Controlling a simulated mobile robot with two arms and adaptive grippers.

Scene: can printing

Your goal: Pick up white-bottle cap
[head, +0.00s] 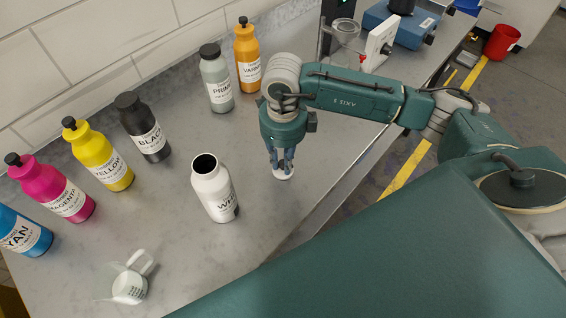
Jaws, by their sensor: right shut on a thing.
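The white bottle (215,190) stands upright on the grey counter with its dark mouth open and no cap on it. My right gripper (281,166) points down over the counter to the right of the white bottle, apart from it. It is shut on the white cap (283,174), a small pale piece between its fingertips at or close above the counter surface; I cannot tell whether it touches. My left gripper is not in view.
Cyan, magenta (52,190), yellow (98,155), black (143,128), primer (216,79) and varnish (247,56) bottles line the wall side. A clear measuring cup (130,287) stands at the front left. Lab devices (400,25) stand at the back right. Counter around the white bottle is clear.

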